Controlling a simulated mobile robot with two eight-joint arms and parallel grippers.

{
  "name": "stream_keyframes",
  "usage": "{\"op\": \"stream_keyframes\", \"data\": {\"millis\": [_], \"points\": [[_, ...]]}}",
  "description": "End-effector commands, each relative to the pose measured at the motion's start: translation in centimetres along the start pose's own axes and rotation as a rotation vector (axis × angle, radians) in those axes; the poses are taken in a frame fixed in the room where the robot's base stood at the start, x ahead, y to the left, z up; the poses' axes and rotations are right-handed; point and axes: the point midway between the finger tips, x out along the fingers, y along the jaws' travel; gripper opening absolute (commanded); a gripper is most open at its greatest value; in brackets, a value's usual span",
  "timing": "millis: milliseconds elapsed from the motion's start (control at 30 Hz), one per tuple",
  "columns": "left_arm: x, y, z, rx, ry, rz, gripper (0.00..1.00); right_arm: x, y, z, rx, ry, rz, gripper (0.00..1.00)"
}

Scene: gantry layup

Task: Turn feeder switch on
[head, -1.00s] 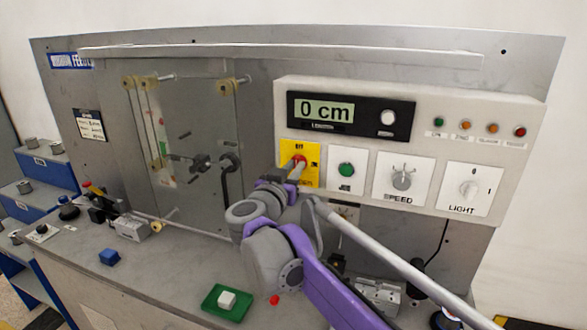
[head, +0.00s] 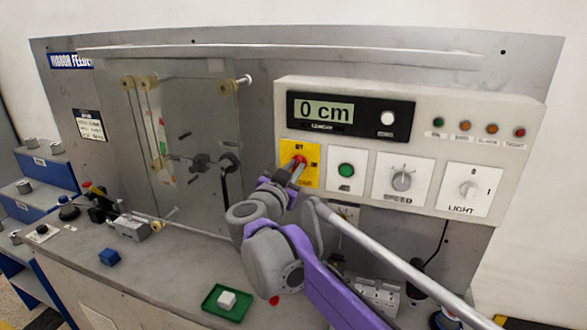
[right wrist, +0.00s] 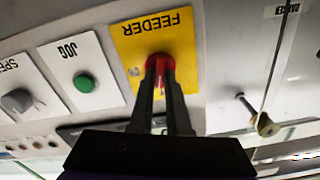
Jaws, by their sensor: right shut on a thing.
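The feeder switch is a red rotary knob (head: 299,160) on a yellow plate (head: 287,150) at the left end of the white control panel. In the right wrist view the red knob (right wrist: 160,66) shows on the yellow plate marked FEEDER (right wrist: 181,32), seen upside down. My right gripper (head: 296,170) reaches the plate from below. In the right wrist view its two dark fingers (right wrist: 161,75) are closed on the knob, which is partly hidden between the tips. My left gripper is not in view.
To the right of the switch are a green JOG button (head: 346,170), the SPEED knob (head: 402,181) and the LIGHT switch (head: 468,188). The display (head: 324,111) above reads 0 cm. A green tray with a white block (head: 227,299) and a blue block (head: 109,257) lie on the bench.

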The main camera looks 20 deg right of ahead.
Motion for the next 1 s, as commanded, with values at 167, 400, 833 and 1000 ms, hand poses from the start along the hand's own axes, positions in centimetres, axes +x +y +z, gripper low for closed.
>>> {"op": "stream_keyframes", "data": {"millis": [167,400,833,1000], "points": [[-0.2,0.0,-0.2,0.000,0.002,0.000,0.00,0.0,0.1,-0.1,0.167,0.000,0.000,0.00],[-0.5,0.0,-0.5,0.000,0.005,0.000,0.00,0.0,0.1,-0.1,0.396,0.000,0.000,0.00],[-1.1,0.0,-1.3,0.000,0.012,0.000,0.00,0.0,0.3,0.0,0.803,0.000,0.000,0.00],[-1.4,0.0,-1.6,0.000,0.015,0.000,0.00,0.0,0.3,0.1,0.956,0.000,-0.001,0.00]]}}
